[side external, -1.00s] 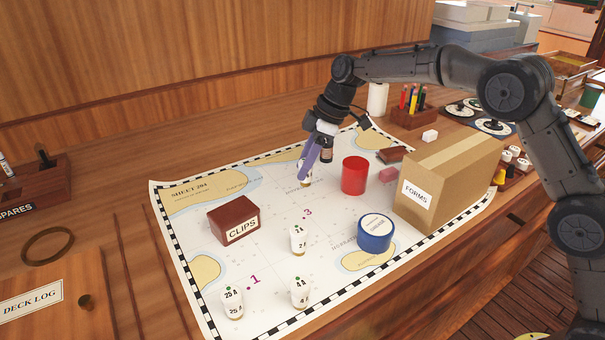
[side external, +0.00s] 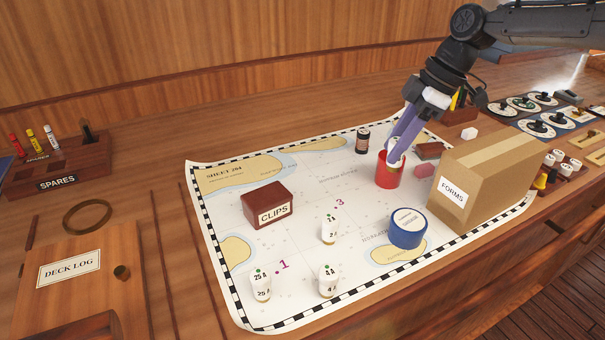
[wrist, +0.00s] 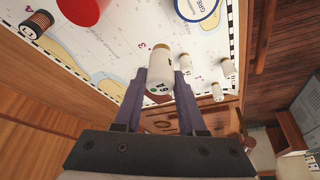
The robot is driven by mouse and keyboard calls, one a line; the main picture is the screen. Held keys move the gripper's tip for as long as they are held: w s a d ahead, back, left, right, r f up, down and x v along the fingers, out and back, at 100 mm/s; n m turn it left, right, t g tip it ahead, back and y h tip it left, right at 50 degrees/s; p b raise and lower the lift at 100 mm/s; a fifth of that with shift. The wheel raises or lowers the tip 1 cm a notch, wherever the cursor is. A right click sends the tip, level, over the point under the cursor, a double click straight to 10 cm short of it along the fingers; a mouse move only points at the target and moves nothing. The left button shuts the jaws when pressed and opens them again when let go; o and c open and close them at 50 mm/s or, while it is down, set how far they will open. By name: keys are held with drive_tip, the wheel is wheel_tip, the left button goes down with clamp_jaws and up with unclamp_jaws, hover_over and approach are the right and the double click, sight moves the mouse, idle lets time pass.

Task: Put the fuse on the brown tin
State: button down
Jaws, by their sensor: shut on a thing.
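My gripper (side external: 398,150) is shut on a white fuse (wrist: 160,70) with a brass end, which hangs between the two purple fingers in the wrist view. In the side view the fuse (side external: 395,158) is partly hidden by the fingers and overlaps the top of the red can. The brown tin (side external: 268,194), a box labelled CLIPS, sits on the chart to the left, well apart from my gripper. Its lid looks clear. I cannot make out the brown tin in the wrist view.
The red can (side external: 388,178) stands by my gripper, with a dark spool (side external: 362,141) to its left. The blue tin (side external: 407,230) and FORMS carton (side external: 490,175) are to the right. Several other white fuses (side external: 329,229) stand on the chart (side external: 290,245) in front of the brown tin.

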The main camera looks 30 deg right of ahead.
drive_tip(key=shift+d+r+m, duration=0.1)
drive_tip(key=shift+r+m, duration=0.15)
drive_tip(key=shift+m, duration=0.05)
drive_tip(key=a+r+m, duration=0.1)
drive_tip(key=a+r, duration=0.3)
drive_tip(key=a, duration=0.1)
drive_tip(key=n, duration=0.1)
hover_over(279, 191)
wheel_tip(279, 191, down, 8)
drive_tip(key=shift+s+f, duration=0.15)
drive_tip(key=shift+f, duration=1.7)
drive_tip(key=shift+f, duration=0.15)
